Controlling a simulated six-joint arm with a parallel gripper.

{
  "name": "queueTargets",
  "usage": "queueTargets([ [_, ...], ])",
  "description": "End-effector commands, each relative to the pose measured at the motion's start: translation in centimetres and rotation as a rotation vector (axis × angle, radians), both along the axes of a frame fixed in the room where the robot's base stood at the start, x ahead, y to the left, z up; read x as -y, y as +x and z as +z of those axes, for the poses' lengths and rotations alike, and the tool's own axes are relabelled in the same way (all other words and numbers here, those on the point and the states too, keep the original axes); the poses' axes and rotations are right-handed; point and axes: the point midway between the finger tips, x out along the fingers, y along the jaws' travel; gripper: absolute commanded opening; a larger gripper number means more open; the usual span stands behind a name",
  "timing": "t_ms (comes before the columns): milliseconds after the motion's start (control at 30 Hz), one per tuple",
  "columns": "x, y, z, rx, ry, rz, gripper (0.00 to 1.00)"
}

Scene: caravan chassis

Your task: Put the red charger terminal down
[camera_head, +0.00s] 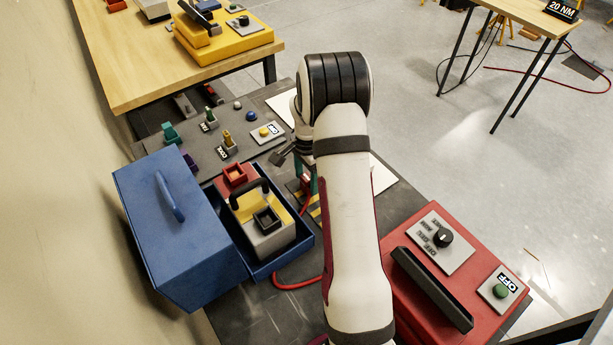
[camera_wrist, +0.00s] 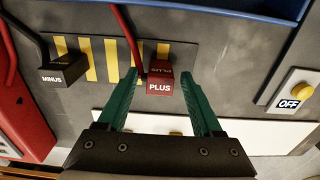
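The red charger terminal marked PLUS (camera_wrist: 159,86) sits at the edge of a dark plate with yellow stripes (camera_wrist: 88,60) in the wrist view, with its red cable running up from it. My gripper (camera_wrist: 160,78) has two green fingers, one on each side of the terminal. A gap shows between each finger and the terminal, so the fingers look open and not touching it. In the head view my gripper (camera_head: 312,185) is largely hidden behind my arm, and the terminal cannot be made out there.
A black MINUS terminal (camera_wrist: 63,72) stands to the left on the striped plate. An OFF switch with a yellow button (camera_wrist: 296,92) is at the right. A blue toolbox (camera_head: 180,235), a blue tray with a battery (camera_head: 268,238) and a red charger (camera_head: 450,275) flank my arm.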

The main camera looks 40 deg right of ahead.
Motion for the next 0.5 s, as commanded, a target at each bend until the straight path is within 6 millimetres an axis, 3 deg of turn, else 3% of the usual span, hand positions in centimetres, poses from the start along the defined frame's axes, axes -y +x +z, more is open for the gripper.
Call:
queueTargets([
  [267,0.0,0.0,0.4,0.001,0.000,0.000,0.67],
  [367,0.1,0.1,2.2,0.003,-0.002,-0.001,0.67],
  [500,0.0,0.1,6.4,0.005,-0.002,-0.001,0.67],
])
